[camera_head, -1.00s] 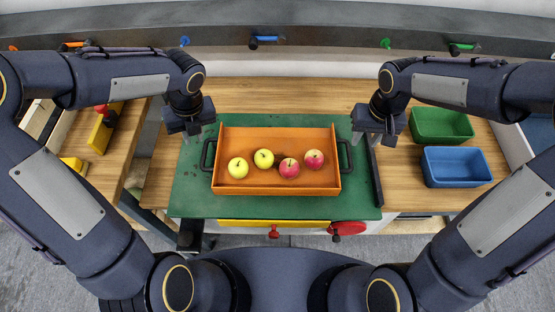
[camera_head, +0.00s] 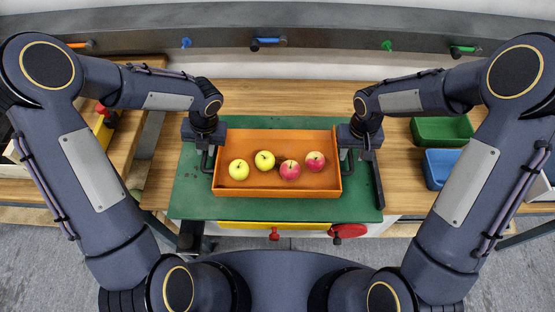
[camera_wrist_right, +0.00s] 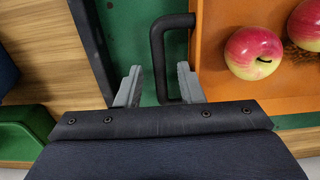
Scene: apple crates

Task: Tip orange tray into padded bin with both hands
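The orange tray (camera_head: 275,191) lies flat on the green worktop, with yellow apples (camera_head: 264,160) and red apples (camera_head: 315,161) inside. It has a black handle on each short side. My left gripper (camera_head: 207,151) is at the left handle, its fingers mostly hidden by the wrist. My right gripper (camera_head: 356,153) is at the right handle. In the right wrist view my right gripper (camera_wrist_right: 160,84) is open, with the black handle (camera_wrist_right: 158,50) between its fingers and a gap on the left. I cannot make out a padded bin.
The green worktop (camera_head: 275,208) has free room in front of and behind the tray. A black bar (camera_head: 376,182) runs along its right edge. A green bin (camera_head: 440,131) and a blue bin (camera_head: 440,165) stand at right, the blue one partly hidden by my arm.

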